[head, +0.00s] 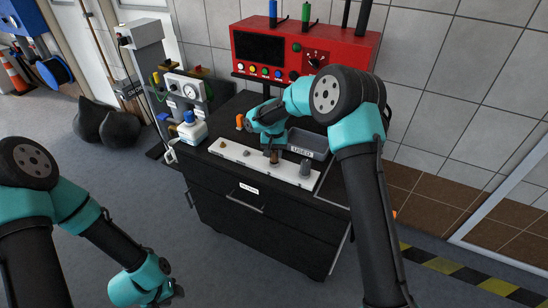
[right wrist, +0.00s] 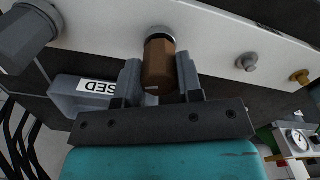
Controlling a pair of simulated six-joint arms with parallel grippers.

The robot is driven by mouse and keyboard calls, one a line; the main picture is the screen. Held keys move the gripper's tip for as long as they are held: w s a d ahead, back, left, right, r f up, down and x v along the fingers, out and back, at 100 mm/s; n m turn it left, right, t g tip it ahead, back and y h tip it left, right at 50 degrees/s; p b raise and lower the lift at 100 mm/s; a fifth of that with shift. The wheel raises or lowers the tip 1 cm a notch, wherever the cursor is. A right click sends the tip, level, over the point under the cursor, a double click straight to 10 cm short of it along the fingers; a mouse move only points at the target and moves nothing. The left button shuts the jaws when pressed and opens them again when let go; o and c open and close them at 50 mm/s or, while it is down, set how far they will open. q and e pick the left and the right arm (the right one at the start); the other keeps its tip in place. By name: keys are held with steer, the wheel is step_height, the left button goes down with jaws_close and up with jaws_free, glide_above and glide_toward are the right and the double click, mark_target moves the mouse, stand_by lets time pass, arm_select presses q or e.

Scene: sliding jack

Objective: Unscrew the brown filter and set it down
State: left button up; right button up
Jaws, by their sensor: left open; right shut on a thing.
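The brown filter (right wrist: 158,62) stands upright on the white strip (right wrist: 215,40), its dark-ringed end against the strip in the right wrist view. Whether it is still threaded on I cannot tell. It also shows in the head view (head: 274,158), partly under my gripper. My right gripper (right wrist: 158,72) is shut on the brown filter, with one grey finger on each side of it. The left gripper (head: 168,291) is open and empty, low over the floor, left of the black cabinet.
A grey filter (head: 306,168) stands on the strip to the right. A grey bin (head: 318,140) labelled USED sits behind it. Small grey (right wrist: 247,62) and brass (right wrist: 300,76) fittings share the strip. A white bottle (head: 190,130) stands left; a red panel (head: 300,55) rises behind.

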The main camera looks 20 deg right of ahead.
mark_target(274, 151)
steer(key=shift+r, duration=1.05)
stand_by(1.3)
steer(key=shift+r, duration=0.45)
